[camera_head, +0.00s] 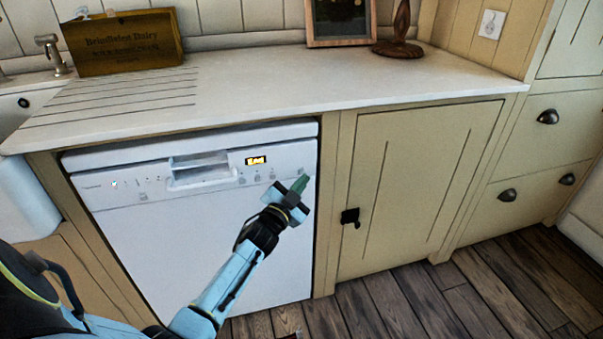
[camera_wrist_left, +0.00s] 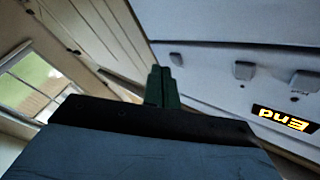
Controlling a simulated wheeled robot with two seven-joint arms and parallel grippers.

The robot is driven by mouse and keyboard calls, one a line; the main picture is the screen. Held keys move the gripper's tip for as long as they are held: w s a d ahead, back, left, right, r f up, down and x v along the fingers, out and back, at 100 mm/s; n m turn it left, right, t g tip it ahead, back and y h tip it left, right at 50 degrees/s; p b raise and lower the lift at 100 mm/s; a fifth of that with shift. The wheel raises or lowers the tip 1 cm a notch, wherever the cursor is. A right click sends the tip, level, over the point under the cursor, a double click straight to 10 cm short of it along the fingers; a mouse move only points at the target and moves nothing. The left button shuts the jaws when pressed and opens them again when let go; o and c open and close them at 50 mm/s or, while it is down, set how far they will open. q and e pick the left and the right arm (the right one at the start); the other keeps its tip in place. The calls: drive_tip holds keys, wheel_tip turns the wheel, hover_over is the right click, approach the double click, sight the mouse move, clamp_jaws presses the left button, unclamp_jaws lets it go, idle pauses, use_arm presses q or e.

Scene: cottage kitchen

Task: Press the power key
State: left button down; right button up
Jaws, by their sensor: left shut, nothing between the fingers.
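The white dishwasher (camera_head: 210,230) stands under the worktop, its door shut. Its front panel has a lit display (camera_head: 256,160), which reads "End" in the wrist view (camera_wrist_left: 283,120). Several small keys sit near the display, one of them (camera_wrist_left: 243,70) standing out clearly in the wrist view. No readable label shows which is the power key. My left gripper (camera_head: 301,182) is shut and empty, its green fingertips at the right end of the panel. In the wrist view the fingertips (camera_wrist_left: 162,72) are close beside the endmost key (camera_wrist_left: 177,60); I cannot tell whether they touch.
The worktop (camera_head: 300,85) overhangs the panel. A wooden crate (camera_head: 125,43) and a picture frame (camera_head: 341,22) stand on it. A closed cream cupboard (camera_head: 420,185) with a dark latch (camera_head: 350,217) is right of the dishwasher. The floor in front is clear.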

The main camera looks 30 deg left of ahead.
use_arm(q)
drive_tip(key=shift+w+a, duration=0.1)
idle(0.6)
drive_tip(key=shift+w+a, duration=0.2)
drive_tip(key=shift+a, duration=0.05)
drive_tip(key=shift+w+a, duration=0.1)
drive_tip(key=shift+a, duration=0.05)
idle(0.4)
drive_tip(key=shift+s+d, duration=0.4)
drive_tip(key=shift+d, duration=0.1)
drive_tip(key=s+d+p, duration=0.3)
drive_tip(key=s+d, duration=0.1)
drive_tip(key=shift+d, duration=0.3)
idle(0.4)
